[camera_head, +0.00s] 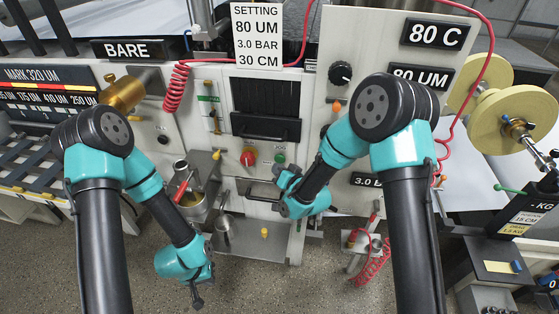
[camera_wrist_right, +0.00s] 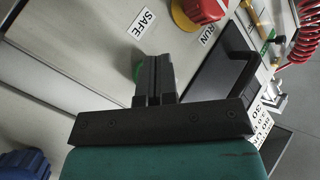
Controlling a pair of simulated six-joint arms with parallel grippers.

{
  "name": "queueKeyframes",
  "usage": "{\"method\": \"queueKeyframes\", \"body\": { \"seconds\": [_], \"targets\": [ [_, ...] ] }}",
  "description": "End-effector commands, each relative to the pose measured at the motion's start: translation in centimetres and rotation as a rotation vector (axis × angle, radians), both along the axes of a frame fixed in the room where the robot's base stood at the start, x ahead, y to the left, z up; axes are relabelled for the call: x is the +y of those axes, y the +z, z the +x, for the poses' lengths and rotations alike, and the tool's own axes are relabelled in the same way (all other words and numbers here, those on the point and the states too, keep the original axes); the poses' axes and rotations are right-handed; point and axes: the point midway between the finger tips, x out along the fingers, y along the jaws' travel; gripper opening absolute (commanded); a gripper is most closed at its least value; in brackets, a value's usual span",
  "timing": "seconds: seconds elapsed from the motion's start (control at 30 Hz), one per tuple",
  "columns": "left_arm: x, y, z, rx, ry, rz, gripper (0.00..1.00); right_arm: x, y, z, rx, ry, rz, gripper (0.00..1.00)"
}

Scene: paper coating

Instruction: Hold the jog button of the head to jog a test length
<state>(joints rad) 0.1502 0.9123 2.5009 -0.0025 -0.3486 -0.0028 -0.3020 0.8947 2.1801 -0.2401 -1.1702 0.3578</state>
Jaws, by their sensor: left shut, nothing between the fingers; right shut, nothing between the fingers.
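A small green button (camera_head: 280,159) sits on the pale machine front, right of a red knob (camera_head: 248,157). I cannot read a jog label on it. In the right wrist view the green button (camera_wrist_right: 138,72) is mostly hidden behind my fingers, and the red knob (camera_wrist_right: 203,10) is at the top. My right gripper (camera_head: 283,174) is shut and empty, just below the green button in the head view; its fingers (camera_wrist_right: 155,62) point at the panel, and contact cannot be told. My left gripper (camera_head: 197,302) is shut and empty, hanging low at the left front.
A dark window with a handle (camera_head: 265,105) is above the buttons. A metal cup with a red-handled tool (camera_head: 190,200) stands left. Red coiled hoses (camera_head: 178,85) hang on the machine. Floor (camera_head: 250,285) is clear in front.

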Motion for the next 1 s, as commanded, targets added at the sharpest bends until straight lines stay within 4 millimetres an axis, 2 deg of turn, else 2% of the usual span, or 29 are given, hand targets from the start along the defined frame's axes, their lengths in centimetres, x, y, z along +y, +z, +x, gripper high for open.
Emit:
{"method": "queueKeyframes", "body": {
  "seconds": [1.0],
  "targets": [
    [0.0, 0.0, 0.0, 0.0, 0.0, 0.0, 0.0, -0.14, -0.02, 0.83, 0.001, 0.001, 0.0, 0.0]
  ]
}}
